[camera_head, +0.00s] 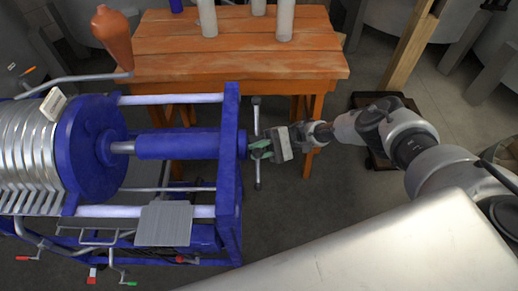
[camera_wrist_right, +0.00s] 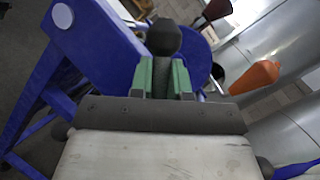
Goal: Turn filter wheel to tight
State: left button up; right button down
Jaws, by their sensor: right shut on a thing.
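The filter wheel (camera_head: 256,116) is an upright grey bar handle with dark ends, at the right end of the blue filter press (camera_head: 178,144). My right gripper (camera_head: 262,149) comes in from the right at the middle of the wheel. It is shut on the wheel; its green fingers hide the part they grip. In the right wrist view, the green fingers of my right gripper (camera_wrist_right: 164,78) stand close together, with a dark round knob of the wheel (camera_wrist_right: 164,38) rising just beyond them. My left gripper is not in view.
A wooden table (camera_head: 240,62) with white bottles (camera_head: 285,20) stands behind the press. An orange vessel (camera_head: 114,38) is at the upper left. A pale metal surface (camera_head: 370,250) fills the lower right. Bare floor (camera_head: 310,205) lies right of the wheel.

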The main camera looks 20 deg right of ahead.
jog(key=c, duration=1.1)
grip_release()
jog(key=shift+d+f+b, duration=0.15)
jog(key=shift+d+b, duration=0.15)
jog(key=b+v, duration=0.6)
jog(key=v, duration=0.4)
jog(key=shift+d+b, duration=0.15)
jog(key=shift+b, duration=0.25)
jog(key=shift+w, duration=0.1)
